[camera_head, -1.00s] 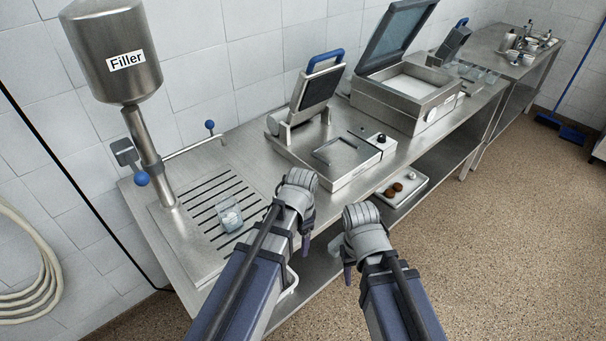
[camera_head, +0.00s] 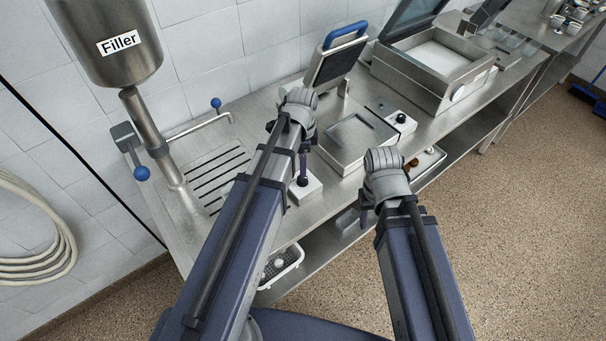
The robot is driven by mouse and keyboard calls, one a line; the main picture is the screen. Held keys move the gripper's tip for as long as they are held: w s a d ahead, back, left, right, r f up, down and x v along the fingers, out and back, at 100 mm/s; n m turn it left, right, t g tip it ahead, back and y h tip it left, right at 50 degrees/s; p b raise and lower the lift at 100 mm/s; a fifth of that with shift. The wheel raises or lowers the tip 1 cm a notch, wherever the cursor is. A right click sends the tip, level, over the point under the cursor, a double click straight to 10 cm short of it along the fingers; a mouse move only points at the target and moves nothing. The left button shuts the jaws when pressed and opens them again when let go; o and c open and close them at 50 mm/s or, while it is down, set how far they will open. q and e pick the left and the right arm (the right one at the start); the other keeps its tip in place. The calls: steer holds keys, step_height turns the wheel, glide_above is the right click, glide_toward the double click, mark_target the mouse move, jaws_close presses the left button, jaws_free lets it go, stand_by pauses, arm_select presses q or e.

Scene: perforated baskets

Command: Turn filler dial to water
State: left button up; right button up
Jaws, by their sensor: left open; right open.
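The filler (camera_head: 110,45) is a steel tank with a "Filler" label on a slanted steel post at the left. A lever with a blue ball (camera_head: 141,173) is on its post. A small white box with a black dial (camera_head: 303,181) sits at the counter's front edge; my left arm partly hides it, and its markings are too small to read. My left gripper (camera_head: 290,146) is open, with one dark finger hanging just above the dial; I cannot tell if they touch. My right gripper (camera_head: 388,190) is open and empty, right of the box, in front of the counter.
A slotted drain (camera_head: 218,172) lies beside the post. A press with a blue handle (camera_head: 345,34) and its own dial box (camera_head: 402,121) stand behind my grippers. A white basket (camera_head: 284,266) is on the lower shelf.

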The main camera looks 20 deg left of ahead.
mark_target(303, 180)
arm_select(q)
step_height(303, 180, down, 7)
steer(key=b, duration=0.7)
steer(key=shift+f, duration=0.2)
steer(key=shift+c, duration=0.4)
jaws_close()
